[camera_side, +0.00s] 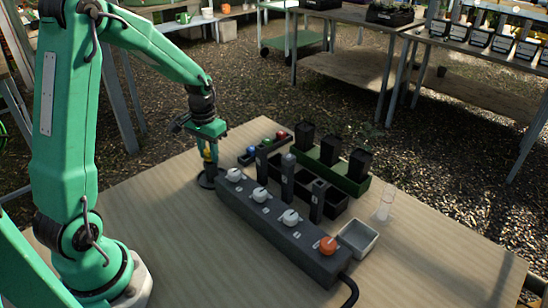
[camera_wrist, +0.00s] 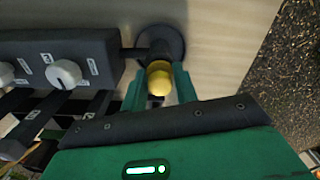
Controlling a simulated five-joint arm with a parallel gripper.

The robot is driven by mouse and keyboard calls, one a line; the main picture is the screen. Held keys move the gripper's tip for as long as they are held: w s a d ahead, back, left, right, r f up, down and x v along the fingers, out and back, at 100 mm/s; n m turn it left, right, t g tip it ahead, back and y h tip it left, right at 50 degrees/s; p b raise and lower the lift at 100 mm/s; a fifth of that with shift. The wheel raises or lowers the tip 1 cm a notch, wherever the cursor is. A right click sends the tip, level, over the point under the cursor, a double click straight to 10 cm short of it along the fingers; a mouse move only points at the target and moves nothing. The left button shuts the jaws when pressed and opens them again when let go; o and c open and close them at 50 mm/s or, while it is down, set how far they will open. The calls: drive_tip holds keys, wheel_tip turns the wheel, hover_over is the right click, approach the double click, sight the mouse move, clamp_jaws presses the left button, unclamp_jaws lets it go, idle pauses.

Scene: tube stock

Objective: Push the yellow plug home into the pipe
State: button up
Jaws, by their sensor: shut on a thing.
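The yellow plug (camera_wrist: 159,83) sits between the two green fingers of my gripper (camera_wrist: 159,76) in the wrist view. My gripper is shut on it. In the side view my gripper (camera_side: 208,158) points down at the left part of the table, with a bit of yellow showing between its fingers. Below it a dark round base (camera_side: 205,183) stands on the table, and it also shows in the wrist view (camera_wrist: 175,42). A dark upright, seemingly the pipe (camera_wrist: 158,52), rises from this base towards the plug. I cannot tell how deep the plug sits in it.
A dark control box (camera_side: 268,229) with white knobs and an orange knob stands close right of the base. Behind it are a black rack (camera_side: 329,202), a green tray (camera_side: 348,185) and a small grey bin (camera_side: 358,239). The table's front left is clear.

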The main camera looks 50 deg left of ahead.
drive_tip(key=shift+f, duration=0.55)
drive_tip(key=o, duration=1.1)
drive_tip(key=shift+o, duration=0.2)
drive_tip(key=shift+d, duration=0.1)
drive_tip(key=shift+a+r, duration=0.2)
drive_tip(key=shift+r, duration=3.9)
